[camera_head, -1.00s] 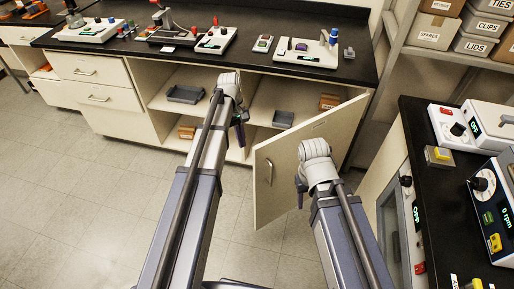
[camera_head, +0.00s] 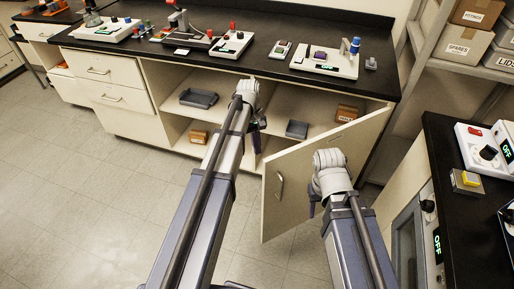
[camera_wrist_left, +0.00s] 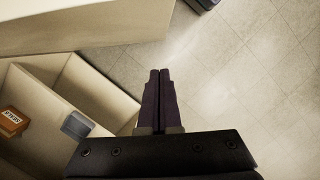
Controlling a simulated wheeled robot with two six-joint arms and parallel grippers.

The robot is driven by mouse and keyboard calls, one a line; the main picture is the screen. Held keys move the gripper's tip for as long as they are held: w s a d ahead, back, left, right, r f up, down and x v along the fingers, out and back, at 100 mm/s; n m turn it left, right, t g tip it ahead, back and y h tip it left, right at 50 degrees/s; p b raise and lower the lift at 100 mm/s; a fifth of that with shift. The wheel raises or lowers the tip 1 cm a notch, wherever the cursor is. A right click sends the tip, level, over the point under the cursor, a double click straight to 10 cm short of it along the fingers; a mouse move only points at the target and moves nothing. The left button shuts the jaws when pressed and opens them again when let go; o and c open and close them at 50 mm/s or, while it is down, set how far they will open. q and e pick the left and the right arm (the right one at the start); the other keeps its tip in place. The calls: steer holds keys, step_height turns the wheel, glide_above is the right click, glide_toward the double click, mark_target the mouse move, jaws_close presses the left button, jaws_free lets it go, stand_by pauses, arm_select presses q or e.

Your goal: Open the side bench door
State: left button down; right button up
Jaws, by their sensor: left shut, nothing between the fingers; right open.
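The cream side bench door (camera_head: 325,165) stands swung wide open from the black-topped bench, hinged toward the right. Its vertical handle (camera_head: 279,187) is near its left edge. The open shelves behind show to its left. My left gripper (camera_head: 258,140) is shut and empty, in front of the shelves and left of the door, apart from the handle. Its closed fingers (camera_wrist_left: 158,88) show in the left wrist view, with a cream panel, likely the door (camera_wrist_left: 80,22), at upper left. My right gripper (camera_head: 313,205) is open in front of the door and mostly hidden by its wrist.
The shelves hold a grey tray (camera_head: 198,98), a grey box (camera_head: 297,129) and small brown boxes (camera_head: 198,136). Instruments stand on the bench top (camera_head: 262,60). A second black bench (camera_head: 455,190) stands close on the right. The floor (camera_head: 80,200) at left is clear.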

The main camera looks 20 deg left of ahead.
mark_target(264, 170)
arm_select(q)
steer(key=s+d+f+b, duration=0.1)
steer(key=f+b, duration=0.1)
steer(key=s+d+f+b, duration=0.1)
steer(key=f+b, duration=0.1)
steer(key=s+d+f+b, duration=0.1)
steer(key=s+d+f, duration=0.1)
steer(key=shift+f+b, duration=0.4)
arm_select(e)
step_height(264, 170, down, 7)
arm_select(q)
steer(key=shift+s+d, duration=0.1)
steer(key=shift+s, duration=0.05)
arm_select(e)
steer(key=shift+r, duration=0.1)
